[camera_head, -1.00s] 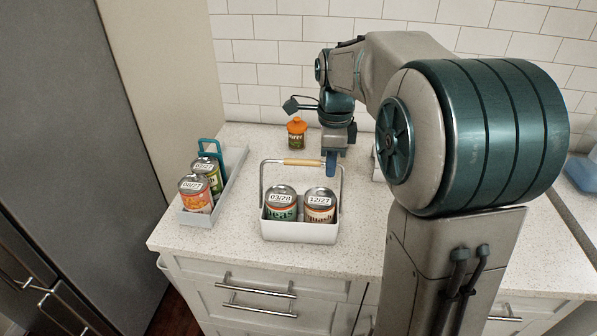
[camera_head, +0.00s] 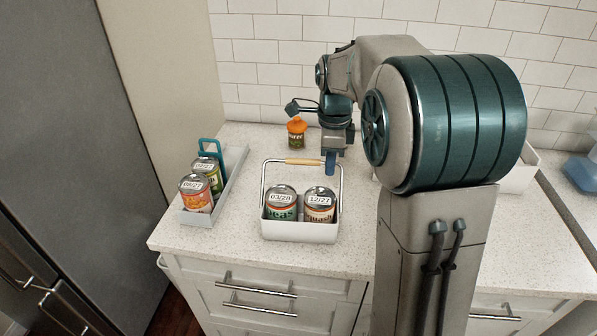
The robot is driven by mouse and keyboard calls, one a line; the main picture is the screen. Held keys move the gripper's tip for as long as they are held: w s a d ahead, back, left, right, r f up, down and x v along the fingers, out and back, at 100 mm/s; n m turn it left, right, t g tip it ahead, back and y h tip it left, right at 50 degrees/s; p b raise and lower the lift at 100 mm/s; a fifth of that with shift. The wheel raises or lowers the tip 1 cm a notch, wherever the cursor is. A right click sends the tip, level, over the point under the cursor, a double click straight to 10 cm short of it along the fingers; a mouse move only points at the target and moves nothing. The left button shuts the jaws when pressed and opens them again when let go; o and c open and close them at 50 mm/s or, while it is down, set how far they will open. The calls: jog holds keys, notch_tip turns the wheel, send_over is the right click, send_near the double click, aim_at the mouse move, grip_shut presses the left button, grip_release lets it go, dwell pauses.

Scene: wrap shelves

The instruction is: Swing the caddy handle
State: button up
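The white caddy (camera_head: 300,232) stands on the counter with two labelled cans in it, a peas can (camera_head: 281,203) on the left and another can (camera_head: 319,204) on the right. Its metal handle (camera_head: 264,184) stands upright, with a wooden grip (camera_head: 303,161) across the top. My gripper (camera_head: 331,165) points down at the right end of the handle's top bar, just right of the wooden grip. Its blue fingers overlap the bar in this view. I cannot tell whether they touch it or are shut on it.
A grey tray (camera_head: 229,185) with two cans and a teal handle stands to the left. An orange-lidded jar (camera_head: 296,133) stands behind the caddy. A white bin (camera_head: 522,172) stands at the right behind my arm. The counter (camera_head: 200,248) in front of the caddy is clear.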

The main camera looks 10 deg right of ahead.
jog(key=shift+w, duration=0.1)
jog(key=shift+w+d+f, duration=0.2)
jog(key=shift+w+f, duration=0.45)
jog(key=shift+f, duration=0.2)
jog(key=o, duration=0.4)
jog(key=shift+r, duration=0.1)
notch_tip(320, 180, up, 7)
jog(key=p, duration=0.5)
jog(key=shift+p, duration=0.4)
